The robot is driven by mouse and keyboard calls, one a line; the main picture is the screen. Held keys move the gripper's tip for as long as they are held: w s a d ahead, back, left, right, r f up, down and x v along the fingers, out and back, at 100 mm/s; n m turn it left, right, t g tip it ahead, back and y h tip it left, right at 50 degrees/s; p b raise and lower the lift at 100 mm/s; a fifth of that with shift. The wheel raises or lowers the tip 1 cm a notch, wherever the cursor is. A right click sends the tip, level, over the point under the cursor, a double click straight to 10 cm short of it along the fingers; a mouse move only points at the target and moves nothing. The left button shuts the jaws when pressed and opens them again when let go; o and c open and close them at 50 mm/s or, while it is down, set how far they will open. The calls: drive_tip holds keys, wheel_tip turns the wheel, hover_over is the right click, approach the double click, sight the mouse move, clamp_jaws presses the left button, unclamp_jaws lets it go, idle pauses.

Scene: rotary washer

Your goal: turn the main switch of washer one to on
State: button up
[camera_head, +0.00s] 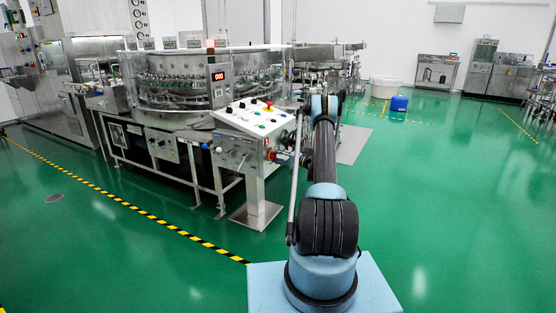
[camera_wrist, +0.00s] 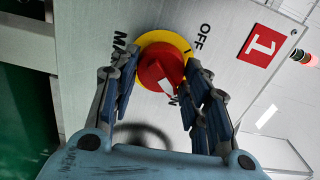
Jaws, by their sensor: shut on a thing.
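The main switch (camera_wrist: 158,70) is a red rotary knob on a round yellow plate, seen in the wrist view on a grey metal panel. The panel bears a red square marked 1 (camera_wrist: 264,45) and the letters OFF. Another label is partly hidden by my fingers. A white mark on the knob points down and right in that view, toward the partly covered label. My gripper (camera_wrist: 165,77) is shut on the knob, one finger on each side. In the head view my arm reaches the side of the control stand (camera_head: 240,155), and the grip there is small.
The washer (camera_head: 205,85) with its round glazed drum stands behind the stand. A sloped console (camera_head: 255,115) with a red button tops the stand. Yellow-black floor tape (camera_head: 140,210) runs at left. Green floor is open at right, with a blue container (camera_head: 399,103) farther off.

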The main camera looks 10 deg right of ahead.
drive_tip(key=shift+w+m, duration=0.1)
drive_tip(key=shift+m, duration=0.3)
drive_tip(key=o, duration=1)
drive_tip(key=shift+f, duration=0.15)
drive_tip(key=v, duration=1.2)
